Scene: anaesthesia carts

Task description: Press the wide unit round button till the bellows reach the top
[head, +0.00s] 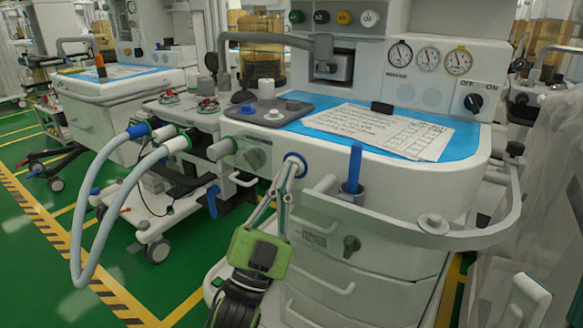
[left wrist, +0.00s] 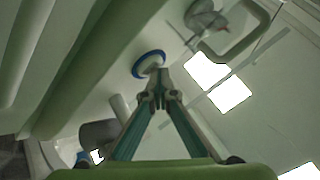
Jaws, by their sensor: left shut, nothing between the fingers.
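The wide unit (head: 350,185) is the large white cart in the middle of the head view. Its round button, white with a blue ring (head: 294,158), is on the front edge; it also shows in the left wrist view (left wrist: 148,64). My left gripper (head: 287,170) is shut and empty, its tips at the button's lower edge in the head view. In the left wrist view its tips (left wrist: 157,84) overlap the button's edge; I cannot tell whether they touch. The amber bellows housing (head: 262,50) stands behind the tray, partly hidden by a grey arm; the bellows level is unclear. My right gripper is not in view.
A curved white rail (head: 460,238) runs around the unit's right front. A blue pen-like stick (head: 355,165) stands in a holder there. Grey hoses (head: 100,190) loop at the left. A paper sheet (head: 380,128) lies on the blue top.

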